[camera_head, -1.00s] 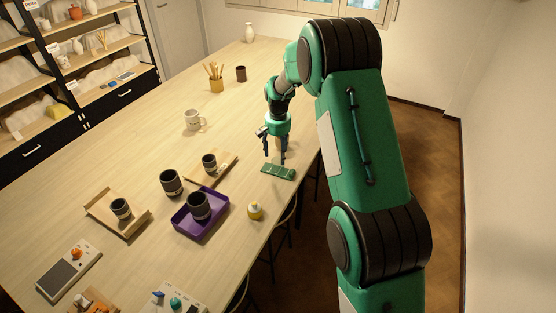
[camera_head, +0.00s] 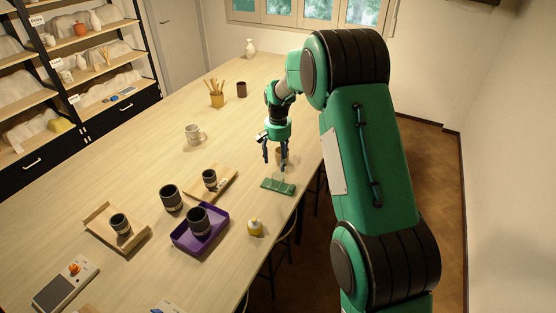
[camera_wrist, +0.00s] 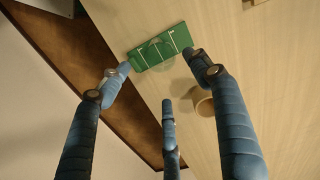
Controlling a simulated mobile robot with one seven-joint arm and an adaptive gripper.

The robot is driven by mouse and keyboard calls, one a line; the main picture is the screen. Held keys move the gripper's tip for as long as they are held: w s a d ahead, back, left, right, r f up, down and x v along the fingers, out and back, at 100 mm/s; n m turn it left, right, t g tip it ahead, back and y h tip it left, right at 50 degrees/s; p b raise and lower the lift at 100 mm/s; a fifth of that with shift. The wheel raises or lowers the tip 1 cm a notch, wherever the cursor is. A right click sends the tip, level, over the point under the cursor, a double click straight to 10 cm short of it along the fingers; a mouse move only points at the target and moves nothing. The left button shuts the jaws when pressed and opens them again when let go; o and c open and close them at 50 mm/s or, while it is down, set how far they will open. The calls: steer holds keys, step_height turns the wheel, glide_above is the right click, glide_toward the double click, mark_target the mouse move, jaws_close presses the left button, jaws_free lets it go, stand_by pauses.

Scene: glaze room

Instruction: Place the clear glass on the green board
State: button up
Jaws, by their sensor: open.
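The green board (camera_head: 268,185) lies near the right edge of the table, and it also shows in the wrist view (camera_wrist: 178,35). The clear glass (camera_wrist: 158,49) shows faintly as a see-through round shape on the board in the wrist view; it is hard to make out in the head view (camera_head: 278,177). My gripper (camera_head: 275,164) is open, fingers pointing down, just behind the board in the head view. In the wrist view, its spread fingers (camera_wrist: 158,62) hold nothing, and the glass appears beyond their tips, apart from them.
A beige cup (camera_wrist: 204,103) stands close to my fingers, partly hidden in the head view. A mug (camera_head: 194,134) stands left. Bare table lies left of my gripper.

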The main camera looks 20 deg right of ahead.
steer(key=s+a+r+n+t, duration=0.1)
steer(key=s+a+r, duration=0.1)
steer(key=s+r, duration=0.95)
steer(key=s+a+r+n+t, duration=0.2)
steer(key=s+a+r, duration=0.1)
steer(key=s+r, duration=0.85)
steer(key=s+a+r+n+t, duration=0.1)
steer(key=s+r, duration=0.1)
steer(key=s, duration=1.1)
steer(key=s+a+r+n+t, duration=0.1)
steer(key=s+r, duration=0.1)
steer(key=s, duration=1.1)
steer(key=shift+s+a+t, duration=0.2)
steer(key=shift+s+t, duration=0.1)
steer(key=shift+s, duration=0.05)
step_height(320, 180, down, 5)
steer(key=b, duration=0.5)
steer(key=shift+f, duration=0.1)
